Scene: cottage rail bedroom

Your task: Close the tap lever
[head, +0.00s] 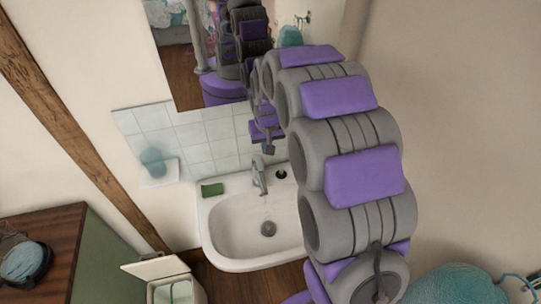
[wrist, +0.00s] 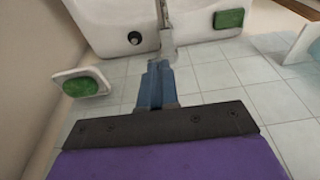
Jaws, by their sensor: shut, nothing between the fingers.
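The chrome tap (head: 259,178) stands at the back rim of the white sink (head: 225,235) in the head view. Its upper end, where the lever is, lies close to my gripper (head: 269,149). In the wrist view my gripper's blue fingers (wrist: 157,72) are together with nothing between them. The tap (wrist: 167,42) shows just past their tips in that view. I cannot tell whether the tips touch it. The lever's exact angle is unclear, as it is small and partly lined up with the fingers.
A green soap (head: 212,189) lies on the sink's left rim, and a dark round plug (head: 281,174) lies right of the tap. White tiles (head: 190,135) and a mirror (head: 185,55) are behind. A wooden-topped cabinet (head: 65,225) and a bin (head: 160,268) stand at left.

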